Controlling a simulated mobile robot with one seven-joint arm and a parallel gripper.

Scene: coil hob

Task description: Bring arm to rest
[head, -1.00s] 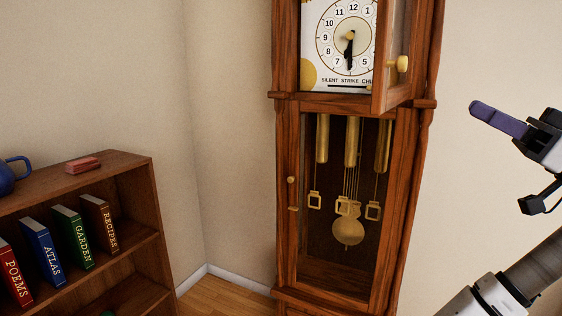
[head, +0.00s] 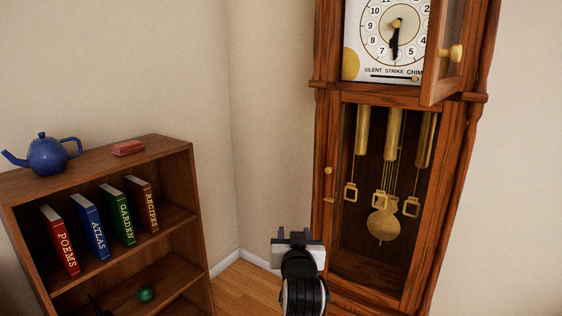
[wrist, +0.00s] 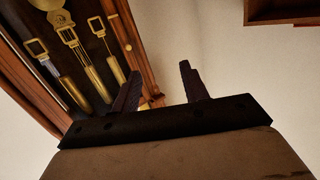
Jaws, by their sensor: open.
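My gripper (head: 299,237) is at the lower middle of the head view, in front of the clock's lower left side, pointing away from the camera. In the wrist view its two dark fingers (wrist: 160,88) stand apart with nothing between them. The tall wooden clock (head: 328,130) stands behind and to the right. Its upper glazed door (head: 451,55) with a brass knob is swung open. The lower glass front shows brass weights (head: 393,135) and a pendulum (head: 383,224), which also shows in the wrist view (wrist: 57,18). My gripper appears apart from the clock.
A wooden bookcase (head: 203,235) stands at left, holding several upright books (head: 92,228) and a green ball (head: 146,294). A blue teapot (head: 48,155) and a small red object (head: 129,148) are on top. Bare wall and floor (head: 243,286) lie between bookcase and clock.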

